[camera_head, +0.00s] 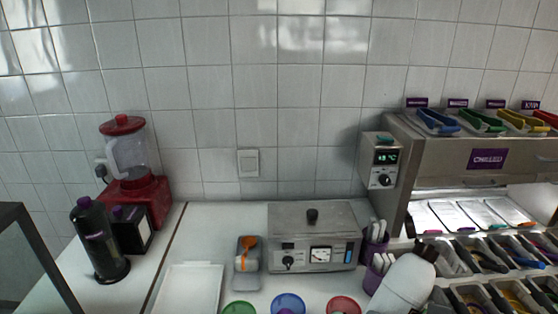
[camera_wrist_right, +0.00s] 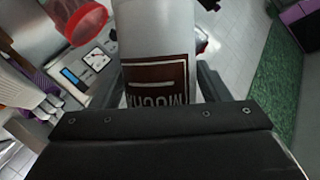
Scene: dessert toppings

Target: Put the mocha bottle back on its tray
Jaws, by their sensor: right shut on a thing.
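The mocha bottle (camera_wrist_right: 155,40) is pale grey with a dark brown label, and its lettering reads upside down in the right wrist view. My right gripper (camera_wrist_right: 165,88) is shut on it, one finger on each side. The bottle's ends are cut off or hidden there. In the head view, a white rounded shape with a dark end stands at the lower right; I cannot tell whether it is my arm or the bottle. A white tray (camera_head: 190,291) lies at the bottom left of centre; I cannot tell whether it is the bottle's tray. My left gripper is not in view.
A dark bottle (camera_head: 98,240) and red blender (camera_head: 130,165) stand at the left. A metal heater box (camera_head: 314,228) stands behind green, blue and red round items (camera_head: 343,305). Purple cups (camera_head: 374,252) with white utensils and a topping station (camera_head: 470,155) are at the right.

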